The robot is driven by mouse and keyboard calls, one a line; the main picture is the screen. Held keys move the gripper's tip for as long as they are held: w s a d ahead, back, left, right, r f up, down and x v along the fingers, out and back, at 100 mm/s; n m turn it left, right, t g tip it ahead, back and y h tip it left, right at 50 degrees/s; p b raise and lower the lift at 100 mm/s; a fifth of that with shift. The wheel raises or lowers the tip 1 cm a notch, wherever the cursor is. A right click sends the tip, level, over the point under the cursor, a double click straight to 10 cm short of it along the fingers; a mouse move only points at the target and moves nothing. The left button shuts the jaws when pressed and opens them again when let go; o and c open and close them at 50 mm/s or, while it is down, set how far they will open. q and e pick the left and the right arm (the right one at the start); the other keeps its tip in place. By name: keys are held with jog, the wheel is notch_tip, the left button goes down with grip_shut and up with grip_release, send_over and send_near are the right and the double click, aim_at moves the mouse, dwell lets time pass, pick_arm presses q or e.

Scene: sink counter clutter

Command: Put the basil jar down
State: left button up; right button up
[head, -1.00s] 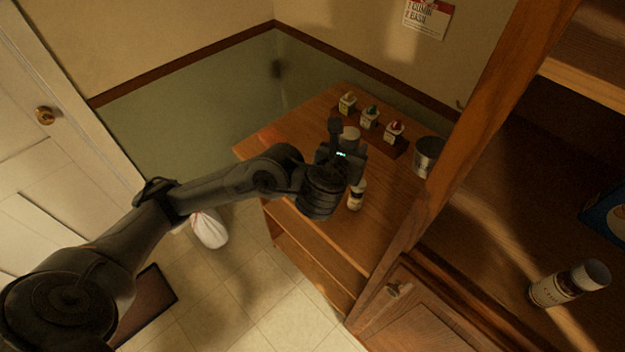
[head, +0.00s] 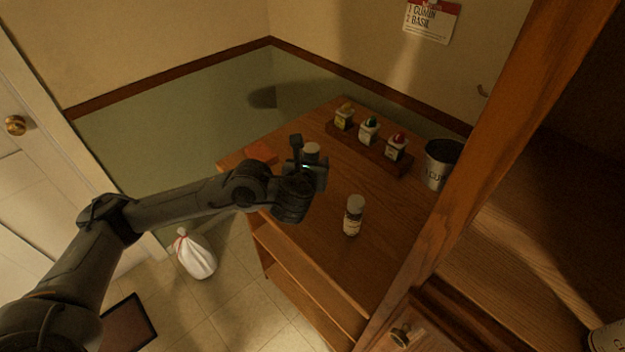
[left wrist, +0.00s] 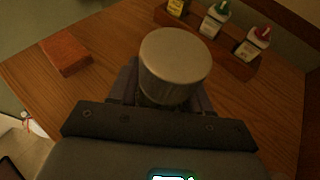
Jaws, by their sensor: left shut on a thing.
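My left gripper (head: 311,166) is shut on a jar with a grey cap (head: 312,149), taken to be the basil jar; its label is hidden. In the left wrist view the jar's round cap (left wrist: 175,58) sits upright between the fingers (left wrist: 165,98), above the wooden cabinet top (head: 330,235). I cannot tell whether the jar's base touches the wood. A second grey-capped jar (head: 353,217) stands upright on the cabinet top, to the right of and nearer than the gripper. My right gripper is not in view.
A wooden rack (head: 370,147) holds three small bottles at the back. A metal can (head: 440,164) stands right of it. A reddish block (head: 262,152) lies near the left edge. A sign (head: 432,20) reads cumin, basil. Another jar (head: 607,338) shows at lower right.

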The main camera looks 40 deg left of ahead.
pick_arm(q)
jog(key=shift+f+b, duration=1.3)
jog(key=shift+f, duration=0.55)
jog(key=shift+f, duration=0.1)
jog(key=shift+f, duration=0.15)
jog(key=o, duration=1.1)
jog(key=shift+o, duration=0.2)
jog(key=shift+r, duration=0.4)
jog(key=p+v, duration=0.6)
jog(key=v, duration=0.5)
jog(key=shift+s+d, duration=0.25)
jog(key=shift+s, duration=0.15)
